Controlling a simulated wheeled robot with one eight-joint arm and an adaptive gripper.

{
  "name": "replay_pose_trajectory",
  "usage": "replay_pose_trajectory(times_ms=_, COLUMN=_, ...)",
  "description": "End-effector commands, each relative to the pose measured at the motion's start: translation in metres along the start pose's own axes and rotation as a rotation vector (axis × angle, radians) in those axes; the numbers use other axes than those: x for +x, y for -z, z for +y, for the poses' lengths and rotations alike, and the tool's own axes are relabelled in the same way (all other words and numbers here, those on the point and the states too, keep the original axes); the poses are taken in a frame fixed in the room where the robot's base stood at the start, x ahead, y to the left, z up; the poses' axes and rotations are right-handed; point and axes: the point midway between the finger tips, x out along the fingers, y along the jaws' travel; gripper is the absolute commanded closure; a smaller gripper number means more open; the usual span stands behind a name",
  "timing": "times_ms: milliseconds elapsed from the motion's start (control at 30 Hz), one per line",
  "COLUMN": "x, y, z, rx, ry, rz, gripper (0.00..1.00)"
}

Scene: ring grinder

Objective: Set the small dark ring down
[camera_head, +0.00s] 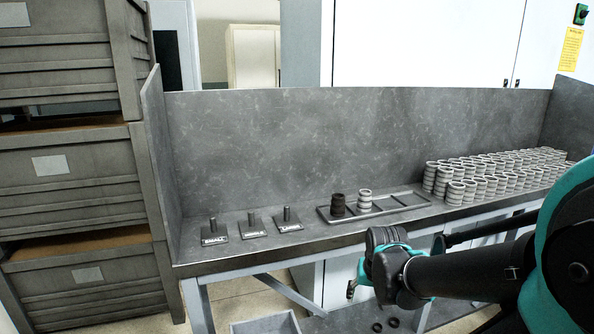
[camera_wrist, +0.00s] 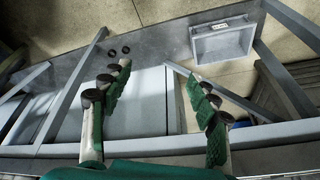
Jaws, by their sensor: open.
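Two small dark rings (camera_head: 377,327) lie low down beneath the bench, at the bottom of the head view. They also show in the wrist view (camera_wrist: 119,51), flat on a grey surface beyond my fingertips and apart from them. A stack of dark rings (camera_head: 338,204) stands in the tray on the bench. My gripper (camera_wrist: 158,76) is open, with its green fingers spread wide and nothing visible between them. In the head view my gripper (camera_head: 372,274) is in front of the bench edge; its fingers are partly hidden there.
The bench holds three posts on plates, the left one (camera_head: 213,231) labelled small. The tray (camera_head: 411,207) also holds a stack of pale rings (camera_head: 365,200). Many pale rings (camera_head: 482,178) stand at the right. A grey bin (camera_wrist: 222,41) and bench legs are below. Drawers stand left.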

Motion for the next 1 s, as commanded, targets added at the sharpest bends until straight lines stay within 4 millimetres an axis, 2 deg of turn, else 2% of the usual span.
replay_pose_trajectory(times_ms=33, x=0.006, y=-0.015, z=0.004, rx=-0.054, ry=0.004, rz=0.013, gripper=0.4)
replay_pose_trajectory(times_ms=133, x=0.013, y=-0.031, z=0.008, rx=-0.133, ry=0.008, rz=0.032, gripper=0.4)
replay_pose_trajectory(times_ms=1000, x=0.013, y=-0.031, z=0.008, rx=-0.133, ry=0.008, rz=0.032, gripper=0.4)
